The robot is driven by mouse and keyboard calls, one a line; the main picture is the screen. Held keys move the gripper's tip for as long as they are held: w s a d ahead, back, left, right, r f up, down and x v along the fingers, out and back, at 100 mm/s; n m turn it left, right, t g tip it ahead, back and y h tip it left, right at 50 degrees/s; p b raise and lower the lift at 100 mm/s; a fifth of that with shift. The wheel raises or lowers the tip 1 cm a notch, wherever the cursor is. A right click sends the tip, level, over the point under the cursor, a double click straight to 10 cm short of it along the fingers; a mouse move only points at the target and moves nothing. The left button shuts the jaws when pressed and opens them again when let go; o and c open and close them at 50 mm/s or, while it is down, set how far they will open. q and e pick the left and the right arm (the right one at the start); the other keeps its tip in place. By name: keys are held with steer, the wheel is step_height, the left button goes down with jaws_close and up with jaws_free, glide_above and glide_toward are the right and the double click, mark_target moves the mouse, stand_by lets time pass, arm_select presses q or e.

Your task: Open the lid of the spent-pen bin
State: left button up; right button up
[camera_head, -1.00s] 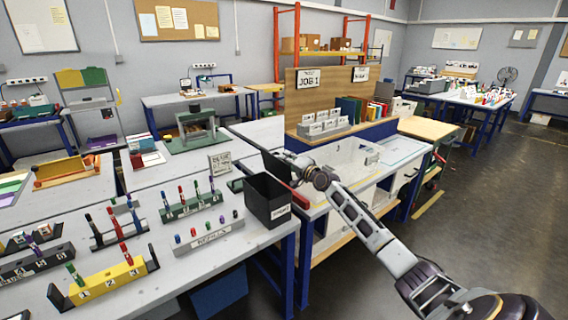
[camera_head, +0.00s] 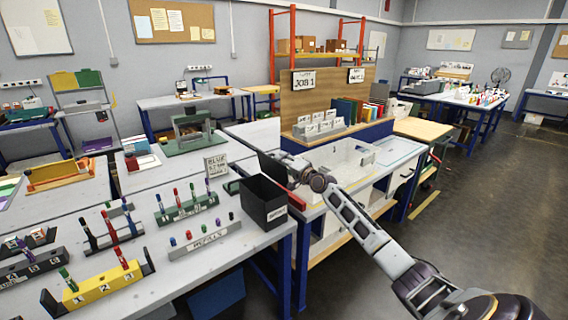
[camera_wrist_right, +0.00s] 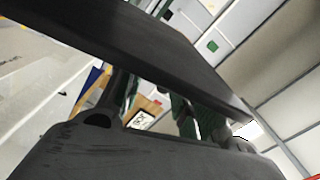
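The spent-pen bin (camera_head: 265,207) is a black open-topped box with a small white label, at the right front corner of the pen table. Its dark lid (camera_head: 271,166) stands raised along the bin's far right side, and the dark opening shows. My right gripper (camera_head: 293,171) is at the lid's right, outer side, close against it. Its fingers are mostly hidden there. In the right wrist view, a broad dark panel (camera_wrist_right: 150,55), apparently the lid, slants across close to the camera. Whether the fingers grip it cannot be made out. My left gripper is in neither view.
A label stand (camera_head: 216,165) is behind the bin. A grey refill rack (camera_head: 205,241) and a green pen rack (camera_head: 186,209) stand left of it. A white tray (camera_head: 345,162) lies on the bench beyond my right arm. Floor at right is clear.

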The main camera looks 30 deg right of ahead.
steer(key=shift+r, duration=0.1)
steer(key=shift+s, duration=0.15)
steer(key=s, duration=1.1)
steer(key=shift+s+d, duration=0.3)
steer(key=shift+d, duration=0.15)
stand_by(0.5)
steer(key=shift+f, duration=0.2)
stand_by(0.5)
